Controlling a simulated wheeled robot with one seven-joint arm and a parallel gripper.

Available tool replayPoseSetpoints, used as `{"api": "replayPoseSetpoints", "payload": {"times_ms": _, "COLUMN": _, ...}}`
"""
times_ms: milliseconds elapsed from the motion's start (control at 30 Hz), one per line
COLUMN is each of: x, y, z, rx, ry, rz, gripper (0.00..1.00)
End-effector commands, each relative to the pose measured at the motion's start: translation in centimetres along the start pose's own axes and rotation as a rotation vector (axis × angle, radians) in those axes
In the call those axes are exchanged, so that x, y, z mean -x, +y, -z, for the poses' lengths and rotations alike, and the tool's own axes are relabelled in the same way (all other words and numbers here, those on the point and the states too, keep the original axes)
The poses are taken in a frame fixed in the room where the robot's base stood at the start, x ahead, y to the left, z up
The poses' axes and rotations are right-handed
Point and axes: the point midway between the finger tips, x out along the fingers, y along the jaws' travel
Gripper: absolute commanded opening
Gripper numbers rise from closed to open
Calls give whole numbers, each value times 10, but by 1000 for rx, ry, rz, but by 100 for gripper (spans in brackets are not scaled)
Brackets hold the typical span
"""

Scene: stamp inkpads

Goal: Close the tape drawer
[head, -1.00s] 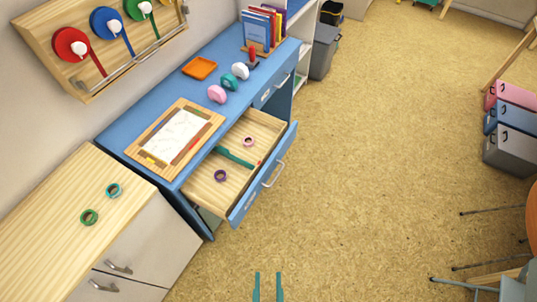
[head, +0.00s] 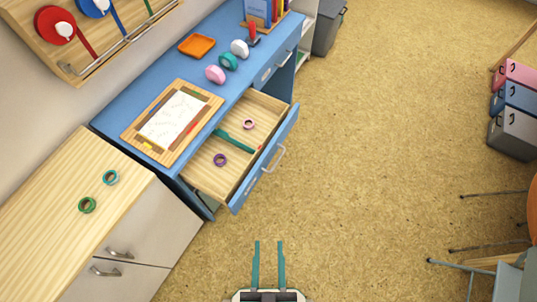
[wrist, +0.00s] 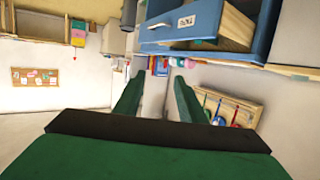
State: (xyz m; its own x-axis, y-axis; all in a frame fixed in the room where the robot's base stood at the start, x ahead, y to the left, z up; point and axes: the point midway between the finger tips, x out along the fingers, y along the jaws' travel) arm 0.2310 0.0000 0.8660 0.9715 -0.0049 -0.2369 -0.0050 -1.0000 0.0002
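The tape drawer (head: 190,179) of the blue desk (head: 118,112) is pulled out in the head view. Its blue front has a silver handle (head: 274,159). Inside lie a purple tape roll (head: 220,160), a pink tape roll (head: 248,124) and a long teal item (head: 235,141). My gripper (head: 269,243) is at the bottom of the head view, its two teal fingers apart and nothing between them. It is in front of the drawer and apart from it. The wrist view shows the fingers (wrist: 158,90) spread, with a labelled blue drawer front (wrist: 188,22) above them.
A wooden-topped cabinet (head: 60,215) with two green tape rolls stands left of the desk. The desk top holds a drawing board (head: 133,133), an orange tray (head: 197,45) and tape dispensers. Open floor (head: 380,150) lies to the right; chair legs show at lower right.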

Motion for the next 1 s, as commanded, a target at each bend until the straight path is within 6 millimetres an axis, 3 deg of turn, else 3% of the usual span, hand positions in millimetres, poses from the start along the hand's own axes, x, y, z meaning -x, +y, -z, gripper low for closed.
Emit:
{"api": "replayPoseSetpoints", "payload": {"times_ms": 33, "x": -3, "y": 2, "z": -6, "rx": -7, "ry": -11, "rz": -7, "gripper": 24}}
{"api": "replayPoseSetpoints", "payload": {"times_ms": 133, "x": -14, "y": 12, "z": -35, "rx": -44, "ry": -69, "rz": -36, "gripper": 0}}
{"api": "replayPoseSetpoints", "payload": {"times_ms": 400, "x": -64, "y": 46, "z": -172, "rx": -272, "ry": -362, "rz": -132, "gripper": 0}}
{"api": "replayPoseSetpoints", "payload": {"times_ms": 600, "x": -100, "y": 55, "z": -252, "rx": -492, "ry": -558, "rz": -137, "gripper": 0}}
{"api": "replayPoseSetpoints", "payload": {"times_ms": 800, "x": -139, "y": 51, "z": -297, "rx": -728, "ry": -707, "rz": -66, "gripper": 0}}
{"api": "replayPoseSetpoints", "payload": {"times_ms": 1000, "x": -182, "y": 46, "z": -301, "rx": -958, "ry": -794, "rz": 85, "gripper": 0}}
